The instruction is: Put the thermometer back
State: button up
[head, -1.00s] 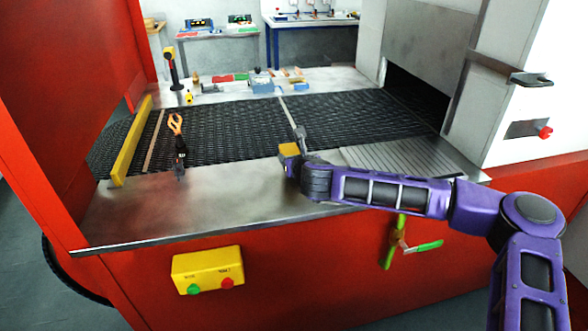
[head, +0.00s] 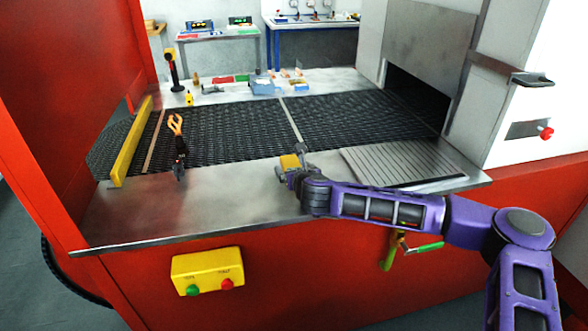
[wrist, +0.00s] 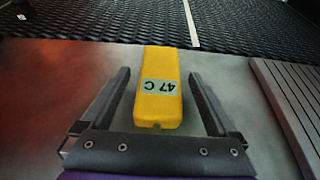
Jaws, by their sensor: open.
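The thermometer is a yellow block (wrist: 161,100) with a small grey display reading "47 C", upside down in the wrist view. It appears to lie on the bare metal ledge in front of the mesh belt, and it also shows in the head view (head: 289,162). My gripper (wrist: 158,76) is open, with one finger on each side of the thermometer and a visible gap at both sides. In the head view my gripper (head: 291,168) is low over the ledge, partly hiding the thermometer.
The mesh belt (head: 235,137) runs behind the ledge (head: 235,205). A ribbed metal plate (head: 395,160) is to the right. A black post with a yellow top (head: 171,65) and a blue-grey box (head: 263,85) stand behind the belt.

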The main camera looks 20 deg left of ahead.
jog(key=shift+r, duration=0.25)
jog(key=v, duration=1.2)
jog(key=shift+f+p, duration=0.1)
jog(key=shift+p, duration=0.2)
